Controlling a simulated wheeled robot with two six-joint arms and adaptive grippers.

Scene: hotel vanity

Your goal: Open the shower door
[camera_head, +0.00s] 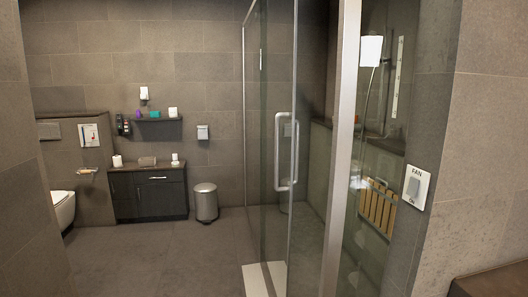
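The glass shower door (268,190) stands upright in the middle of the camera_head view, seen at a steep angle. A metal D-shaped handle (278,150) is fixed near its right vertical edge. A light metal post (342,150) stands to the right of the door, in front of more shower glass. I cannot tell whether the door is fully closed or slightly ajar. A pale threshold strip (256,280) runs along the floor at its foot. Neither of my grippers is in view.
The tiled floor (165,255) left of the shower is clear. A metal bin (205,203) and dark cabinet (148,195) stand by the back wall, with a toilet (62,208) at left. A wall with a fan switch (414,187) is close at right.

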